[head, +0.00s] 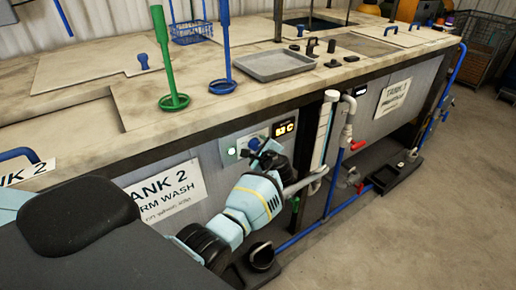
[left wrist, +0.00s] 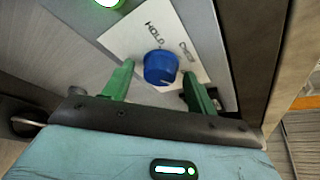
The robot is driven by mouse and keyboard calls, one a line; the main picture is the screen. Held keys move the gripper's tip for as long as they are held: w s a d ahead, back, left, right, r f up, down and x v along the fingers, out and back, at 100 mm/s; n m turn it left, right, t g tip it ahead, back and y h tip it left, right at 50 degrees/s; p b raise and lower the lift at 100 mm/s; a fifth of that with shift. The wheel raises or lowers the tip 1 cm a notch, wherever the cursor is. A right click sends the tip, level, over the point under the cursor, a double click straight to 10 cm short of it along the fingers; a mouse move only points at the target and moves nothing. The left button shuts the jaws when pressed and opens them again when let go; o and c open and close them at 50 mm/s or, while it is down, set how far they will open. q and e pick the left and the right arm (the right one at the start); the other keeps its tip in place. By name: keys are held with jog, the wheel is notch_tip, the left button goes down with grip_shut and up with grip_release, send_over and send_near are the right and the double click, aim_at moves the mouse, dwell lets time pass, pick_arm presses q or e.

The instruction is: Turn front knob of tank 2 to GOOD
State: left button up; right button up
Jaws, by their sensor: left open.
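The blue front knob (left wrist: 161,67) sits on a white label plate (left wrist: 128,40) on the tank 2 front panel. One printed word reads HOLD; the second word, to its right, is too blurred to read surely. The knob's pointer direction cannot be made out. My left gripper (left wrist: 158,72) is open, with its green fingers on either side of the knob; contact cannot be told. My right gripper is not in view.
A lit green lamp (head: 231,151) and a small amber display (head: 285,128) flank the knob. White pipes (head: 324,135) stand just right of my gripper. The TANK 2 sign (head: 165,195) is to the left.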

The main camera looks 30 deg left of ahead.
pick_arm(q)
jog(key=shift+s+d+r, duration=0.2)
jog(key=shift+d, duration=0.1)
jog(key=p+v, duration=0.1)
jog(key=v, duration=0.6)
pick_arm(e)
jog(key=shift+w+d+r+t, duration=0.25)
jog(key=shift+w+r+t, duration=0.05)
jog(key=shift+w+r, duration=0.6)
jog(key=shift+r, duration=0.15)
